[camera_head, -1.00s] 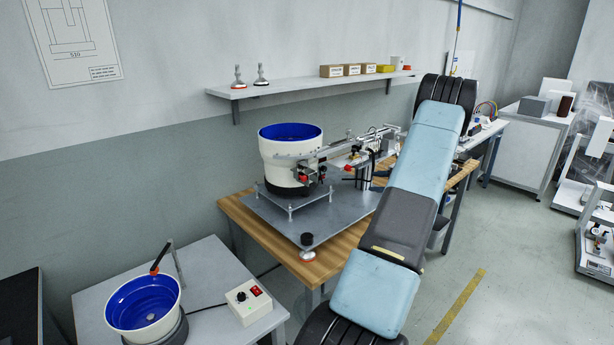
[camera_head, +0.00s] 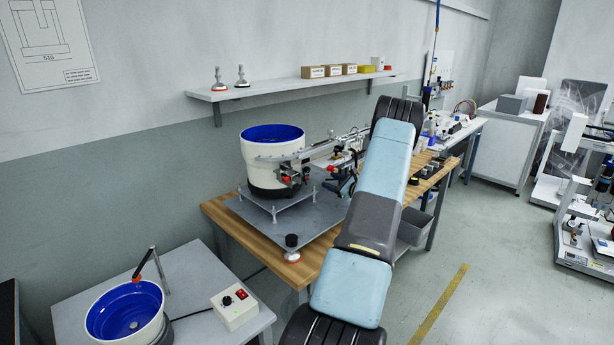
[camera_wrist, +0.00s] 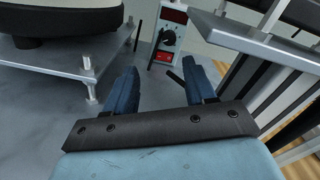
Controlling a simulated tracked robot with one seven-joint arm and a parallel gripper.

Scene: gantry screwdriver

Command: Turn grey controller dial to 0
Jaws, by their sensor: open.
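A grey controller box (camera_wrist: 171,36) with a red panel and a small display at its top stands upright beyond my gripper in the wrist view. Its black dial (camera_wrist: 168,37) faces me; I cannot read its setting. My gripper (camera_wrist: 161,80) is open, its two blue fingers apart with nothing between them. The controller lies past the fingertips, not touched by them. In the head view my arm hides my gripper, and I cannot make out the grey controller there.
In the wrist view, a metal plate on posts (camera_wrist: 70,62) is at left and metal framing (camera_wrist: 265,45) at right. The head view shows a white-and-blue bowl feeder (camera_head: 272,165) on the wooden bench. A separate white control box (camera_head: 234,308) sits on the front-left table.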

